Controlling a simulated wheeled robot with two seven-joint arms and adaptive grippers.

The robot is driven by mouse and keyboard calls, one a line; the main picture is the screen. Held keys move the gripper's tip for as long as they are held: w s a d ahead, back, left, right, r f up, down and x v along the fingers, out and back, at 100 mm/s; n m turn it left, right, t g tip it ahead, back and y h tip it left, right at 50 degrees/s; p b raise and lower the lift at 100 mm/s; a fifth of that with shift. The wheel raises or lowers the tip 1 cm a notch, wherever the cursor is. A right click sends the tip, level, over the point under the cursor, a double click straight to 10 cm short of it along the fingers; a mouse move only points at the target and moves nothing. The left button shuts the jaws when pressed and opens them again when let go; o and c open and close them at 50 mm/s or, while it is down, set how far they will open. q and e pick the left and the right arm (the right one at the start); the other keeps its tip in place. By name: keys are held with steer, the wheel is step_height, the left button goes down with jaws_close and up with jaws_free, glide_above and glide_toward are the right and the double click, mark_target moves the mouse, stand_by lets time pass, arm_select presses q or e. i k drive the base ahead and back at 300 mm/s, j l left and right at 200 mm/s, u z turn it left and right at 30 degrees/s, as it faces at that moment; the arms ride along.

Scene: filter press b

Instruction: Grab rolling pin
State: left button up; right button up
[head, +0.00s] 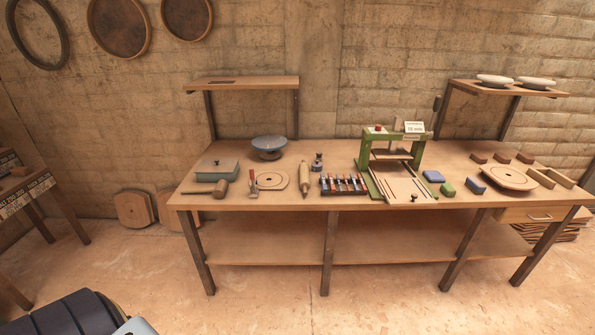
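A light wooden rolling pin (304,178) lies on the wooden workbench (345,160), its length running front to back. It is between a round wooden disc (268,180) on its left and a rack of small red and blue items (343,185) on its right. Nothing touches or covers it. Neither of my grippers is in the head view.
A small dark bottle (317,162) stands behind the rack. A green press (390,148) stands right of centre. The floor before the bench is clear.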

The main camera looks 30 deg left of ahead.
mark_target(304, 173)
steer(key=i+l+u, duration=0.3)
steer(key=i, duration=0.25)
steer(key=i+l+u, duration=0.35)
steer(key=i, duration=0.15)
